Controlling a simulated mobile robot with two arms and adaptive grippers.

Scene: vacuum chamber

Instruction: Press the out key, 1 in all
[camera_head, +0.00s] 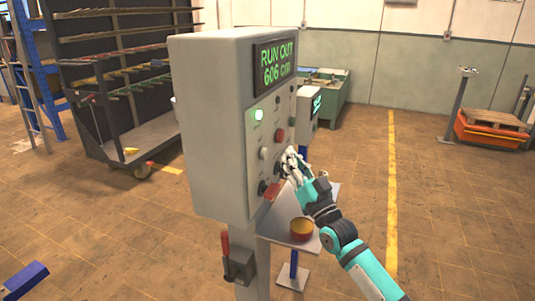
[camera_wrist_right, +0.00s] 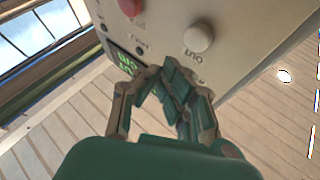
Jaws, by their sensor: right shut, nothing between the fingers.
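In the right wrist view, the out key (camera_wrist_right: 198,38) is a round white button with an upside-down OUT label beside it. It stands on the grey control box (camera_head: 215,130), right of a red button (camera_wrist_right: 130,5). In the head view a white round key (camera_head: 263,153) shows below and left of the red button (camera_head: 279,135); its label is too small to read. My right gripper (camera_head: 289,158) is shut and empty in front of the lower panel. In the wrist view its fingertips (camera_wrist_right: 168,72) are below and left of the out key, apart from it in the picture.
A red-handled lever (camera_head: 226,243) is on the post.

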